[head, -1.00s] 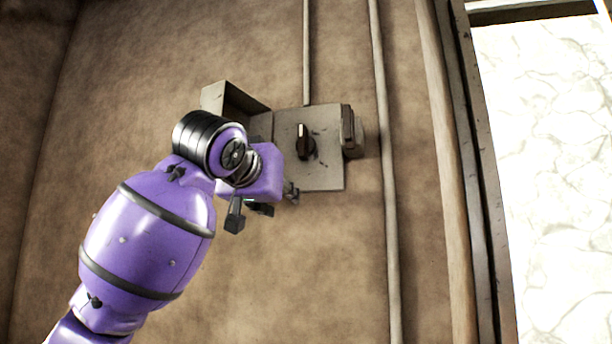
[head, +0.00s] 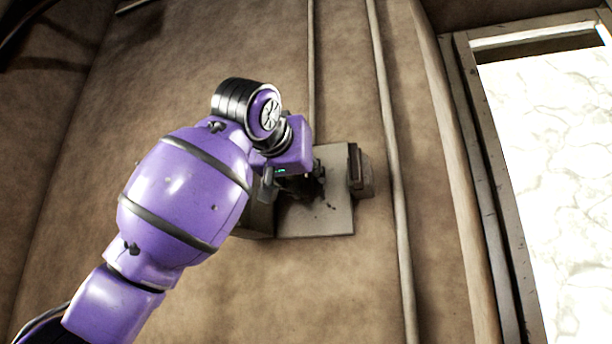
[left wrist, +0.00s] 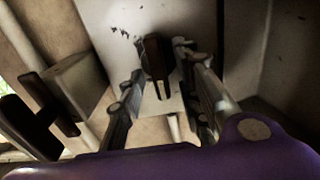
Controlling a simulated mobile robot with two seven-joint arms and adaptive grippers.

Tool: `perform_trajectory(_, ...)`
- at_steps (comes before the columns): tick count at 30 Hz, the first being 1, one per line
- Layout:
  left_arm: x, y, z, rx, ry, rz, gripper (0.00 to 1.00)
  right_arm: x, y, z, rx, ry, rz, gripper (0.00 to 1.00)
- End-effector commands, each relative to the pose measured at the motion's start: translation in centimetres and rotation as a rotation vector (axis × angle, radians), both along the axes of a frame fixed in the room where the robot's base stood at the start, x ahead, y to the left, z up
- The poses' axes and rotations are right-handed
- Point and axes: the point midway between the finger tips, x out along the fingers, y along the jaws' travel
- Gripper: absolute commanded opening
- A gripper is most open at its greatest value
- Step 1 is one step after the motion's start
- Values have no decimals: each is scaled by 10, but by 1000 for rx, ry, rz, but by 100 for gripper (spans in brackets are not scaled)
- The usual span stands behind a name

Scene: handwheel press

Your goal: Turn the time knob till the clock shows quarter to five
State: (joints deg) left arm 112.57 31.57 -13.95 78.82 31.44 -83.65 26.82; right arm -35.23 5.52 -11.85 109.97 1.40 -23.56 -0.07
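A dark knob (left wrist: 157,54) sits on a pale, scuffed panel (head: 325,215) on the wall. In the left wrist view the knob stands between the two fingers of my left gripper (left wrist: 160,68), which are apart, with gaps visible beside it. In the head view the left gripper (head: 300,184) is in front of the panel and largely hides the knob. I cannot make out a clock face in either view. My right gripper does not show.
A grey switch box with a dark lever (head: 361,171) juts from the panel's right edge. A box (head: 258,218) at the panel's left is mostly behind my arm. Pipes (head: 394,170) run down the wall. A bright window (head: 560,170) is at the right.

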Motion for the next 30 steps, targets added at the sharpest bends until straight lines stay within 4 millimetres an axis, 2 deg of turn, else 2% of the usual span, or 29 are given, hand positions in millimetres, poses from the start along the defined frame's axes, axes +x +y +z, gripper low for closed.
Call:
perform_trajectory(8, 2, 0, 0, 0, 0, 0, 30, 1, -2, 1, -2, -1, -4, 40)
perform_trajectory(15, 2, 0, 0, 0, 0, 0, 0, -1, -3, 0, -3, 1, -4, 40)
perform_trajectory(25, 1, 0, 0, 17, -6, 1, 0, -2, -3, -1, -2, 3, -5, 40)
perform_trajectory(30, 1, -1, 0, 79, -26, 1, 0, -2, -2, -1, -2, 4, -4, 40)
